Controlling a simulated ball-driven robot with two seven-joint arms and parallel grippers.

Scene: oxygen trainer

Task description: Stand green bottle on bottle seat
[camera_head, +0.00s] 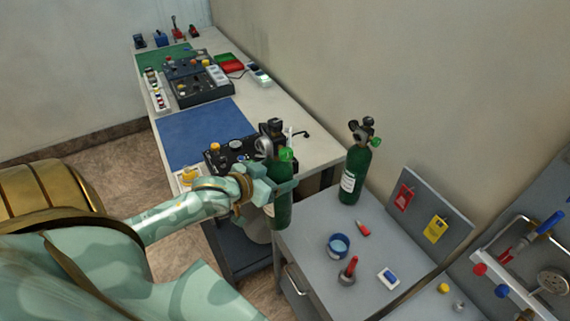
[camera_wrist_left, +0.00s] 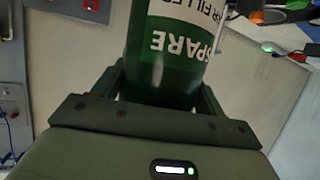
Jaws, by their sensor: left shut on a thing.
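A green bottle (camera_head: 281,212) with a black and green valve top hangs upright in my left gripper (camera_head: 279,189), whose fingers are around its body. The bottle's lower end is in front of the left edge of the grey bench; I cannot tell if it touches anything. In the left wrist view the bottle (camera_wrist_left: 170,72) sits between the fingers, with a white label reading SPARE. A second green bottle (camera_head: 354,172) stands upright on the grey bench. I cannot clearly pick out the bottle seat. My right gripper is not in view.
The grey bench (camera_head: 312,238) holds a blue round container (camera_head: 338,246), a red-handled tool (camera_head: 348,270) and a small blue-and-white item (camera_head: 388,278). A board with red and yellow tags (camera_head: 435,229) stands behind. A long table with a blue mat (camera_head: 205,130) and devices lies farther back.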

